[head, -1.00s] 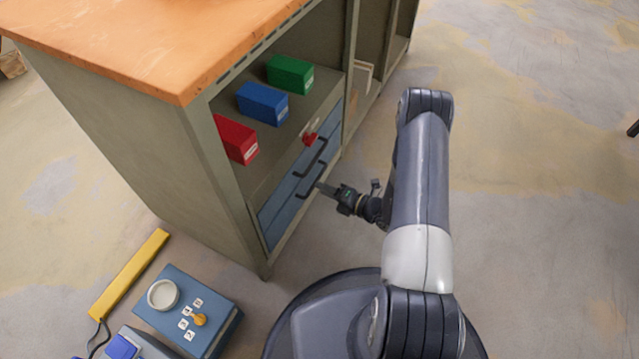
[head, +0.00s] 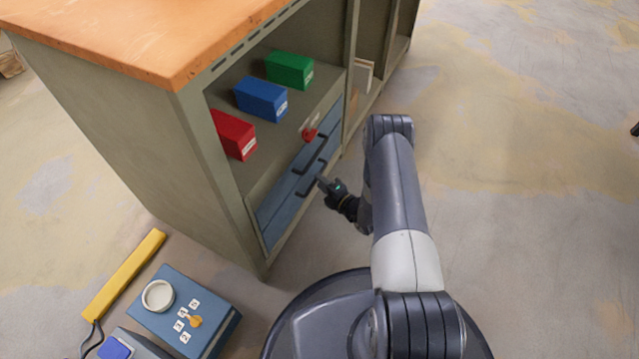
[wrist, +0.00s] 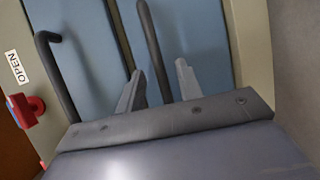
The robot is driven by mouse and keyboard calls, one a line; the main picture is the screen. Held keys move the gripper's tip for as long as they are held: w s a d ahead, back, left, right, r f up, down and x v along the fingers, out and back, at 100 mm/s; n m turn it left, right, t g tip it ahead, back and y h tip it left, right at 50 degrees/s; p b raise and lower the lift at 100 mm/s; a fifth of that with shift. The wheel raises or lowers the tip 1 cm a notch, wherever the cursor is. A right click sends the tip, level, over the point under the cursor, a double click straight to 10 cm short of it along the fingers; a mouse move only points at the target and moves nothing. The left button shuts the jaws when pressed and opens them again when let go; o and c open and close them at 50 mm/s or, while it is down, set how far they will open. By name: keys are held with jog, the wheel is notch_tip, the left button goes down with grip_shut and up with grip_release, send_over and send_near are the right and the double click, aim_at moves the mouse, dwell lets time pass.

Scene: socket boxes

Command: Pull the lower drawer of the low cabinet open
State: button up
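The low cabinet (head: 150,150) has two blue drawers, one above the other, both shut. The lower drawer (head: 278,228) has a dark bar handle, which shows in the wrist view (wrist: 149,40). The upper drawer's handle (wrist: 58,75) is to its left there. My gripper (head: 322,182) is at the lower handle in the head view. In the wrist view its two fingers (wrist: 160,85) are apart, one on each side of the lower handle.
Red (head: 234,135), blue (head: 261,99) and green (head: 289,70) boxes stand on the shelf above. A blue control box (head: 187,312) and yellow bar (head: 125,274) lie at lower left.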

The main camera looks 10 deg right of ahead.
jog(key=shift+x, duration=0.85)
jog(key=shift+c, duration=0.2)
grip_shut()
